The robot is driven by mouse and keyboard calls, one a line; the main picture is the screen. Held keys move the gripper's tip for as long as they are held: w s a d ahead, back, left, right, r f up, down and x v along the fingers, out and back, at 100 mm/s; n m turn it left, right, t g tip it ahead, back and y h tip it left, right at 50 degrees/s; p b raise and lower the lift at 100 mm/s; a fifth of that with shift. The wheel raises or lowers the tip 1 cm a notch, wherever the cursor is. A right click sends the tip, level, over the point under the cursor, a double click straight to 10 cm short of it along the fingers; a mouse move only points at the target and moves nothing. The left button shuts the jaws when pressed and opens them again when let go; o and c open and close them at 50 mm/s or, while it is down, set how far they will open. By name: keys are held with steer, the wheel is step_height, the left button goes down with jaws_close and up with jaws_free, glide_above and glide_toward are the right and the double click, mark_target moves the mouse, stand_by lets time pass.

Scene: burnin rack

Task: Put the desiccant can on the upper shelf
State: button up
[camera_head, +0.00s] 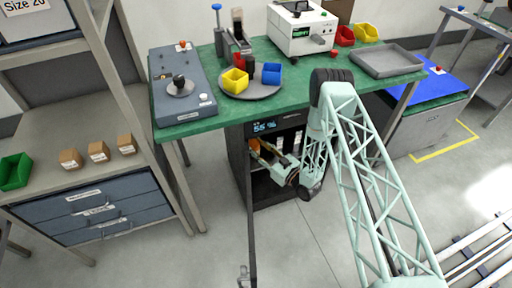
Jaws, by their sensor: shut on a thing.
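A dark dry cabinet (248,180) with a lit "55 %" display stands under the green bench, its door (251,235) swung open towards me. My gripper (257,150) reaches into the upper part of the cabinet opening from the right. It is shut on a small orange thing (254,145), seemingly the desiccant can, near the cabinet's left wall. The fingers hide part of it, and I cannot tell whether it touches a shelf. Pale upright items (280,143) stand inside to the right, partly behind my arm.
The green bench top (225,110) overhangs the cabinet. On it are a round tray (250,93) with yellow and blue bins, a grey control box (180,95) and a white instrument (302,30). A shelf unit (130,90) stands left. The floor before the cabinet is clear beside the open door.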

steer(key=shift+f, duration=0.15)
steer(key=o, duration=0.7)
steer(key=shift+o, duration=0.2)
steer(key=p+v, duration=0.2)
steer(key=v, duration=1)
steer(key=shift+r+p, duration=0.2)
steer(key=shift+p, duration=0.1)
